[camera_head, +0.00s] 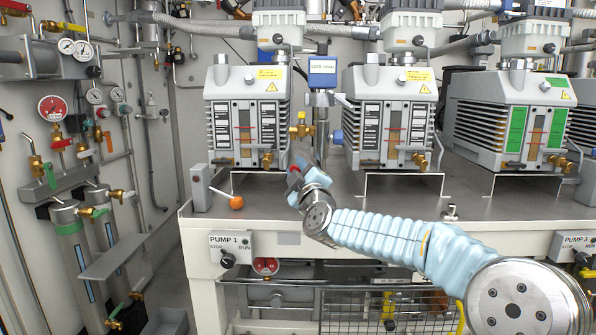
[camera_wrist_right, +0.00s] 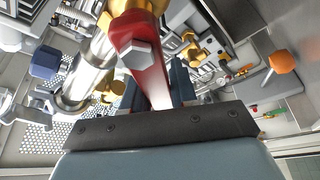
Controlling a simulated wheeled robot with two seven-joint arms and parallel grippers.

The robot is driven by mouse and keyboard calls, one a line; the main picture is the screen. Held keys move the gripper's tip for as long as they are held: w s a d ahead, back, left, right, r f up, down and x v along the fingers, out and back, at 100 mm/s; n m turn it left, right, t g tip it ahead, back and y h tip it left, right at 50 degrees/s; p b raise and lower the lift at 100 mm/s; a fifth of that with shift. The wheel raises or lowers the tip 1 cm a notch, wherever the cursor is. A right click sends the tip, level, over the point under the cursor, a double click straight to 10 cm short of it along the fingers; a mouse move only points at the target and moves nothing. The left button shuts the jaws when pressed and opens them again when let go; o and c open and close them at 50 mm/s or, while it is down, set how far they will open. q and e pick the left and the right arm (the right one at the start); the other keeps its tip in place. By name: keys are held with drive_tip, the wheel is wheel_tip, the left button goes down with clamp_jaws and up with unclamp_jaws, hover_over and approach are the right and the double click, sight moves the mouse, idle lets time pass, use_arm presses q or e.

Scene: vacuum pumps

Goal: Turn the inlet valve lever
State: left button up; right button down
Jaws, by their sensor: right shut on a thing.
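The inlet valve lever (camera_wrist_right: 143,58) is a red bar with a hexagonal nut on it, large in the right wrist view. My right gripper (camera_wrist_right: 156,88) has its two dark fingers on either side of the bar and is shut on it. In the head view my right gripper (camera_head: 299,170) is in front of the gap between the two left pumps, and a bit of red shows at its tip. The gripper and wrist hide most of the lever there. My left gripper is not in view.
Grey pumps (camera_head: 233,100) stand in a row on the bench (camera_head: 330,200). A small lever with an orange knob (camera_head: 236,202) is at the bench's front left. A blue display (camera_head: 322,72) and brass fittings (camera_head: 301,130) are close behind my right gripper.

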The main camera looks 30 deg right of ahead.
idle(0.3)
drive_tip(key=f+n+p, duration=0.1)
drive_tip(key=n+p, duration=0.1)
drive_tip(key=a+n+g+y+p, duration=0.1)
drive_tip(key=n+p, duration=0.1)
drive_tip(key=f+n+p, duration=0.1)
drive_tip(key=n+p, duration=0.1)
drive_tip(key=shift+w+a+f+g+y, duration=0.2)
drive_tip(key=shift+w+f+g+y, duration=0.1)
drive_tip(key=shift+w+f, duration=0.05)
drive_tip(key=shift+f+n+g+p, duration=0.3)
drive_tip(key=shift+f+n+p, duration=0.3)
drive_tip(key=shift+n+p, duration=0.25)
drive_tip(key=shift+f+n, duration=0.15)
drive_tip(key=shift+n, duration=0.1)
drive_tip(key=shift+f, duration=0.1)
drive_tip(key=c, duration=1)
unclamp_jaws()
